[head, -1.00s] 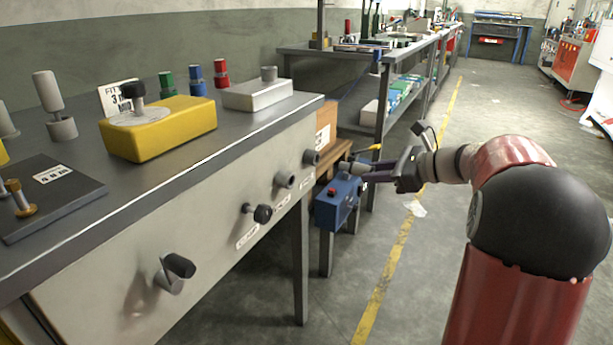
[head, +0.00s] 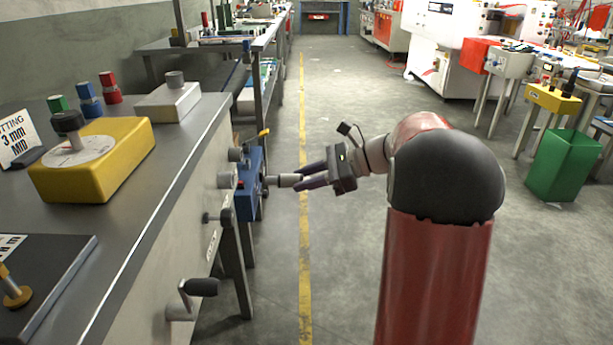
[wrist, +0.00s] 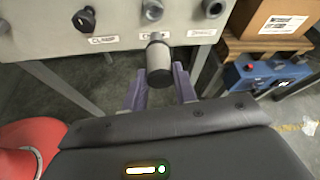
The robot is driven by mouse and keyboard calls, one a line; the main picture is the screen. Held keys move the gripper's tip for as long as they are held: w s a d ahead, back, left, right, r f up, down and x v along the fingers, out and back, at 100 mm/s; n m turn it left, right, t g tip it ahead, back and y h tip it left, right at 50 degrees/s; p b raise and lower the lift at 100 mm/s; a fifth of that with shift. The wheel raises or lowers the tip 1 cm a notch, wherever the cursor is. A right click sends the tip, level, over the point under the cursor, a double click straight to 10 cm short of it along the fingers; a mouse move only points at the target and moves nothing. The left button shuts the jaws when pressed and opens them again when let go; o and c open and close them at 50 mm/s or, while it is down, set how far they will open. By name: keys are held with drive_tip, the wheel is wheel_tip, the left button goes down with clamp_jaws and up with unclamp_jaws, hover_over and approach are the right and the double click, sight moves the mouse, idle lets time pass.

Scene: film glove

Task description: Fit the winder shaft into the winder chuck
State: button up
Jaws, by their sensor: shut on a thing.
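My gripper (head: 298,182) is shut on the winder shaft (head: 285,181), a short pale grey cylinder with a darker end. In the wrist view the shaft (wrist: 158,58) sits between the purple fingertips, a dark round end facing the camera. It points towards the pale bench front and looks apart from it.
A clamp knob (wrist: 85,18) and a crank handle (head: 200,287) stick out of the bench front. A blue box with a red button (head: 248,190) stands behind the shaft in the head view. The floor around the yellow line (head: 304,250) is clear.

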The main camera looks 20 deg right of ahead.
sight(296, 178)
drive_tip(key=shift+a, duration=0.1)
drive_tip(key=shift+w+a, duration=0.3)
drive_tip(key=shift+a, duration=0.6)
drive_tip(key=shift+w+a, duration=0.3)
drive_tip(key=shift+a, duration=0.55)
drive_tip(key=shift+w+a, duration=0.3)
drive_tip(key=shift+a, duration=0.6)
drive_tip(key=shift+w+a, duration=0.3)
drive_tip(key=shift+a, duration=0.55)
drive_tip(key=shift+w+a, duration=0.25)
drive_tip(key=shift+a, duration=0.6)
drive_tip(key=o, duration=1.1)
drive_tip(key=v, duration=0.7)
drive_tip(key=shift+s+d+r, duration=0.1)
drive_tip(key=shift+d+r, duration=0.1)
drive_tip(key=shift+d, duration=0.1)
drive_tip(key=shift+a, duration=0.1)
